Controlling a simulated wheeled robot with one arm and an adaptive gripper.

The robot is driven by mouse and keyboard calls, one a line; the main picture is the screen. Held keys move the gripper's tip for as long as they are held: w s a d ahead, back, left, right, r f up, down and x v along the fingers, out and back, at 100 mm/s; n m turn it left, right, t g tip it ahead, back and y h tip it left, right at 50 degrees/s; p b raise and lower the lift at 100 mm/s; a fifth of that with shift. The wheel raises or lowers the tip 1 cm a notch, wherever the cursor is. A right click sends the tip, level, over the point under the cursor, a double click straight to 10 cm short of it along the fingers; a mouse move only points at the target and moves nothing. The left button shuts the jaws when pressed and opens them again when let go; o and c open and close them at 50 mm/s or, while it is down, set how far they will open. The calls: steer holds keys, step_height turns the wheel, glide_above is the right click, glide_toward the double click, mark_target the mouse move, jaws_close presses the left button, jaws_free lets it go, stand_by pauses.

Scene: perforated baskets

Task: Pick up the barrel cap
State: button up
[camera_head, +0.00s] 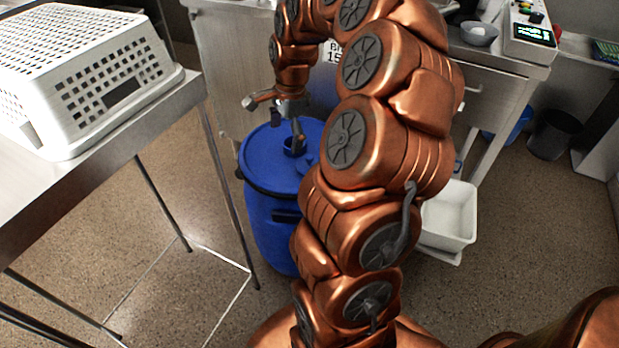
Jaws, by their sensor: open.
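A blue barrel (268,225) stands on the floor at the centre, left of my arm. Its blue lid (262,160) faces up. A small round blue barrel cap (290,149) shows on the lid, partly hidden by a finger. My gripper (287,130) is open, points down and is over the lid close to the cap. One finger reaches down at the cap's right side; I cannot tell whether it touches. My arm hides the right part of the barrel.
A metal table (110,140) with an upturned white perforated basket (90,75) stands at the left. A metal cabinet (228,45) is behind the barrel. A white bin (455,212) is right of my arm.

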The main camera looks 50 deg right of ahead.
mark_target(309, 157)
steer(key=d+f+m, duration=0.1)
steer(key=d+f, duration=0.1)
steer(key=d+f+m+b, duration=0.1)
steer(key=d+f+m, duration=0.1)
steer(key=d, duration=0.1)
steer(key=d+f+m+b, duration=0.1)
steer(key=d+f, duration=0.1)
steer(key=d, duration=0.1)
steer(key=shift+s+d+f+m, duration=0.2)
steer(key=shift+s+f+m, duration=0.15)
steer(key=shift+f+m, duration=0.05)
steer(key=shift+d+f, duration=0.15)
steer(key=shift+f, duration=0.1)
steer(key=shift+a+f+b, duration=0.1)
steer(key=shift+a+f, duration=0.05)
steer(key=shift+f, duration=1.05)
steer(key=shift+a+f+b, duration=0.15)
steer(key=shift+a+f, duration=0.05)
steer(key=shift+f, duration=1)
steer(key=shift+a+f+b, duration=0.1)
steer(key=shift+a+f, duration=0.05)
steer(key=shift+f, duration=1.05)
steer(key=shift+c, duration=0.4)
steer(key=c, duration=0.9)
steer(key=shift+r, duration=0.1)
